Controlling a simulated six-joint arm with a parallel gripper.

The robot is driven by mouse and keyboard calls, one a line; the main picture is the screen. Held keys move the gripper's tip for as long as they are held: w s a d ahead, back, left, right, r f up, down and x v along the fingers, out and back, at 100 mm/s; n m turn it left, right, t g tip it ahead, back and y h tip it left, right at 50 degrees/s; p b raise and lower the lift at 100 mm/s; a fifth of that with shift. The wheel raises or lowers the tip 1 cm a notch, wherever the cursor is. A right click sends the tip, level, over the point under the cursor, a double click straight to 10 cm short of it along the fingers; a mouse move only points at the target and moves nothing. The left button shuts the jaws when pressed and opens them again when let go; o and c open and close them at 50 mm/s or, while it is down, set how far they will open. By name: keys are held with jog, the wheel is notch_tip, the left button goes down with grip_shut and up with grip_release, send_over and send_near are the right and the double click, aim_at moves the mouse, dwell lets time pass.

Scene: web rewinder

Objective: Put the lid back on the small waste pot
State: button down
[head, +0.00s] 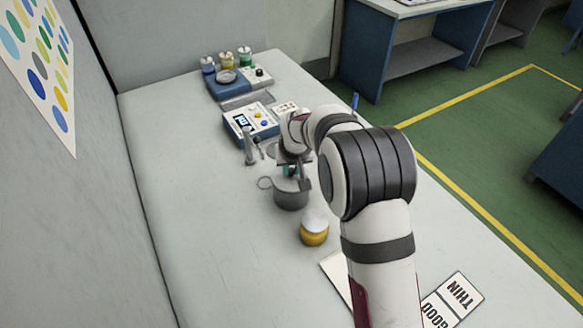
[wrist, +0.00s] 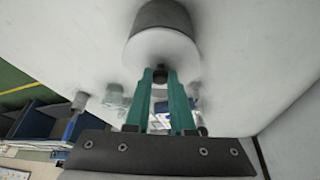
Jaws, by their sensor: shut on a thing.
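The small grey waste pot (head: 291,199) stands on the bench, with a ring-shaped handle on its left side. My gripper (head: 290,170) is directly above it, pointing down. In the wrist view its teal fingers (wrist: 161,78) are shut on the small dark knob of the lid (wrist: 150,48). The lid is a pale round disc and appears lined up with the pot, whose dark grey side (wrist: 160,14) shows behind it. I cannot tell whether the lid rests on the rim or hangs just above it. My gripper and arm partly hide the pot's top in the head view.
A yellow jar with a white top (head: 314,234) stands close in front of the pot. A blue-and-white control box (head: 248,122) and a rack with several small bottles (head: 227,80) are farther back. The bench's left part (head: 190,200) is clear.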

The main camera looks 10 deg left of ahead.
jog(key=shift+c, duration=1)
grip_release()
jog(key=shift+r, duration=3.5)
grip_shut()
